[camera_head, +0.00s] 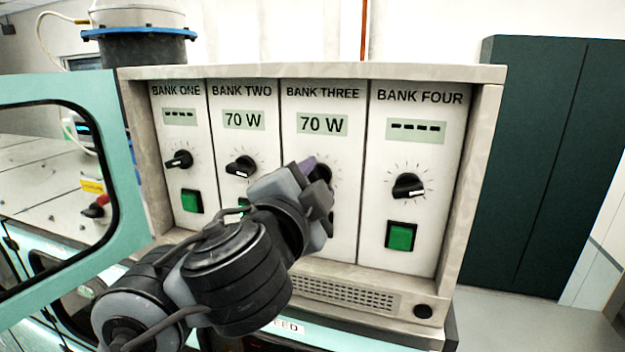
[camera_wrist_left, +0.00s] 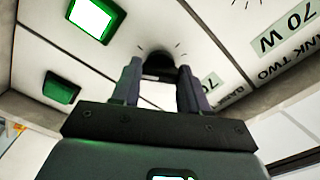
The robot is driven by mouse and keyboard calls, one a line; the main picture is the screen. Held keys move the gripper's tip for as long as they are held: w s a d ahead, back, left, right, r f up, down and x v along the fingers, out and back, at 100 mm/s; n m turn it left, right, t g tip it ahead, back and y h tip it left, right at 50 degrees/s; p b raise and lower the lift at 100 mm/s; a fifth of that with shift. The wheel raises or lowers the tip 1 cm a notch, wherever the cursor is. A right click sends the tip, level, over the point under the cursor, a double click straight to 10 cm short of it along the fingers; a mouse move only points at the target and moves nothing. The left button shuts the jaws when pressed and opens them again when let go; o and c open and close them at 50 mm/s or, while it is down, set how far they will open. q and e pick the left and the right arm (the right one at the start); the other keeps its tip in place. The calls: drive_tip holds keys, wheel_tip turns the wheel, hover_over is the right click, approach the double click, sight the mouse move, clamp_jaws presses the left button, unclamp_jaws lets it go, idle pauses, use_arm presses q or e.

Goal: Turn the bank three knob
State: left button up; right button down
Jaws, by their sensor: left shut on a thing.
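The bank three panel (camera_head: 345,235) has a display (camera_head: 322,124) reading 70 W. Its black knob (camera_head: 322,172) is mostly hidden behind my left gripper (camera_head: 311,172) in the head view. In the left wrist view the dark round knob (camera_wrist_left: 158,62) sits between the two fingers of my left gripper (camera_wrist_left: 158,90), which is shut on it. The knob's pointer is hidden, so its angle cannot be told. My right gripper is not in view.
Bank one (camera_head: 179,160), bank two (camera_head: 241,167) and bank four (camera_head: 408,186) knobs stand on either side. Bank two reads 70 W; banks one and four show dashes. A bright green button (camera_wrist_left: 95,18) shows in the wrist view. A teal-framed door (camera_head: 122,150) stands at left.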

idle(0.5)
use_arm(q)
drive_tip(key=o, duration=1.1)
drive_tip(key=shift+c, duration=0.2)
drive_tip(key=shift+s, duration=0.1)
drive_tip(key=v, duration=1)
drive_tip(key=shift+s+p, duration=0.3)
drive_tip(key=shift+p, duration=0.15)
drive_tip(key=shift+a, duration=0.1)
